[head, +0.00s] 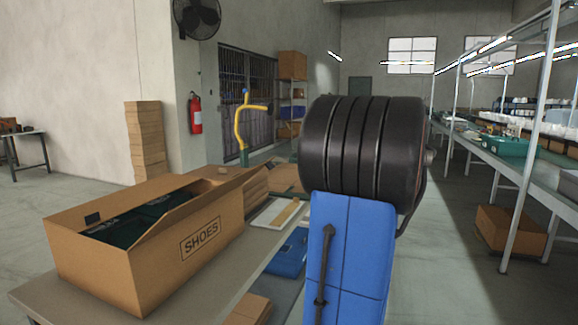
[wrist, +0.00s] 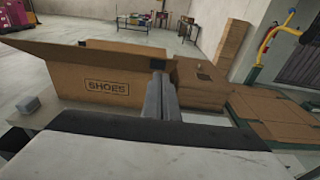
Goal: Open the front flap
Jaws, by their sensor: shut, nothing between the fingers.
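An open cardboard box (head: 200,245) marked SHOES stands on a grey table at the left of the head view. Dark green packs (head: 125,222) lie inside it. A long flap (head: 200,205) along its labelled side is raised at a slant. The wrist view shows the same box (wrist: 105,100) with its label, and the flap (wrist: 85,55) running along the top. My gripper (wrist: 160,72) is shut and empty, in front of the box's right end, near the flap's right end. I cannot tell whether it touches. In the head view my arm hides the gripper.
Flattened cardboard sheets (wrist: 268,114) and a cardboard stack (wrist: 205,88) lie right of the box in the wrist view. A blue tray (head: 287,255) lies on the table between the box and my arm. A yellow-handled post (head: 241,125) stands behind the table.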

